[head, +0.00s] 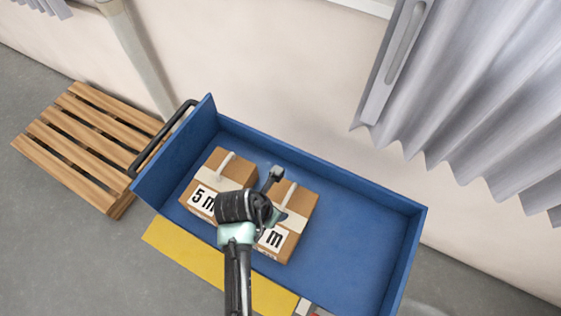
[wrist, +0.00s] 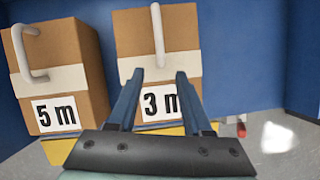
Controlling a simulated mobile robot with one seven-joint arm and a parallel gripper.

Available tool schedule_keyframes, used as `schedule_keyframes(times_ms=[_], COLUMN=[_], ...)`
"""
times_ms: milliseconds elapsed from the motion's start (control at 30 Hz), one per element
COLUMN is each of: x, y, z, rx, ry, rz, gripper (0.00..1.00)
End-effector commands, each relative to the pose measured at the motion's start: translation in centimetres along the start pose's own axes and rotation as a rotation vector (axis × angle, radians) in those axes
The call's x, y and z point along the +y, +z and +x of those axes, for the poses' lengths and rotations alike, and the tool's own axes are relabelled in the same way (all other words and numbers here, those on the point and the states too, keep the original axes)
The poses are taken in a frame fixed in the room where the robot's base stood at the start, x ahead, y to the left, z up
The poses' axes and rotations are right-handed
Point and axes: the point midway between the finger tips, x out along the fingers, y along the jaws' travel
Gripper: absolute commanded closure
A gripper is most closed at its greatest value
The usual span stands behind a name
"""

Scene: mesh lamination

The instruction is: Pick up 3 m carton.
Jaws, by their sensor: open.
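The 3 m carton (wrist: 195,30) is a brown box with a pale band, a white top handle (wrist: 157,35) and a "3 m" label. In the head view the carton (head: 303,206) stands on the blue cart bed, with part of its label hidden by my arm. My gripper (wrist: 155,76) is open, its two fingers in front of the 3 m carton's face in the wrist view, with the lower end of the handle above and between the tips. In the head view my gripper (head: 277,193) is over this carton. I cannot tell whether the fingers touch it.
A similar 5 m carton (wrist: 72,45) stands close on the left; it also shows in the head view (head: 205,178). The blue cart (head: 355,215) has raised walls and free bed to the right. A wooden pallet (head: 75,140) lies left, and a yellow strip (head: 185,255) runs along the front.

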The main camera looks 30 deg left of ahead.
Motion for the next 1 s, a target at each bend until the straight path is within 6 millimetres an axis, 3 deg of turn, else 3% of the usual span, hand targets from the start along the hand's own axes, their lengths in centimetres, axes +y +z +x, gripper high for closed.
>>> schedule_keyframes(times_ms=[300,600,867,1000], x=[-0.2,-0.1,-0.1,-0.1], y=[-0.3,-0.3,-0.3,-0.3], z=[4.1,4.4,4.4,4.4], rx=[0.001,0.0,0.0,0.0], ry=[0.0,0.001,0.001,0.001], rz=[0.001,0.001,0.001,0.001], gripper=[0.5,0.5,0.97,1.0])
